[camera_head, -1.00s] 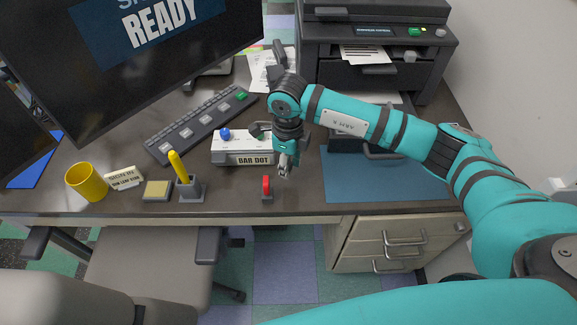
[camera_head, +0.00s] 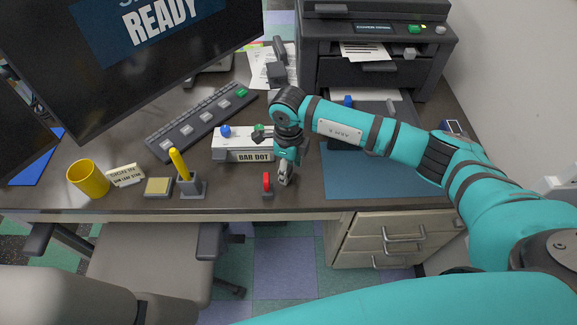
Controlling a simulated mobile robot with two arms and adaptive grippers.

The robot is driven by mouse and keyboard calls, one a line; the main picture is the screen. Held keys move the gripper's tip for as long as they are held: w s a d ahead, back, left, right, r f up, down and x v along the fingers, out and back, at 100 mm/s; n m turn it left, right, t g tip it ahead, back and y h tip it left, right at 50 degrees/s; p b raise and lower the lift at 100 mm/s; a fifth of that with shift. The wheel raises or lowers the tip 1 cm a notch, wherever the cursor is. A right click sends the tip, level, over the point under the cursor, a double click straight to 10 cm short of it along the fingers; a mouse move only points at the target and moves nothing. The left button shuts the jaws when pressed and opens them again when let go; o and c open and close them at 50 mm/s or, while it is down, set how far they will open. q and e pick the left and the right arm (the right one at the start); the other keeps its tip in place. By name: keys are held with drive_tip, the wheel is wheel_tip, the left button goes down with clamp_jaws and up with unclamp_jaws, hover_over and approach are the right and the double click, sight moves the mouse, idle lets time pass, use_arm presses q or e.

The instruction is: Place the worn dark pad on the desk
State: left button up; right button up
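The dark desk (camera_head: 235,190) spans the middle of the view. My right gripper (camera_head: 284,175) points down over its front part, just right of a small red lever on a grey base (camera_head: 267,185). Its grey fingertips look close together, but they are small and seen at a slant, so I cannot tell whether they are shut or hold anything. I cannot make out a worn dark pad for certain; my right arm hides part of the desk and the front of the machine at the back right. My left gripper is not in view.
The BAR DOT box (camera_head: 235,144) stands left of my gripper, with a keyboard (camera_head: 200,120) behind. A yellow mug (camera_head: 88,178), small sign, tan pad (camera_head: 158,187) and yellow pen holder (camera_head: 192,187) line the front left. A blue mat (camera_head: 350,180) lies bare at right.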

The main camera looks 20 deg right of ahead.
sight(289, 169)
drive_tip(key=shift+r, duration=0.15)
drive_tip(key=shift+r, duration=0.2)
wheel_tip(289, 169, up, 12)
drive_tip(key=b, duration=0.1)
drive_tip(key=shift+f+b, duration=0.15)
drive_tip(key=shift+b, duration=0.2)
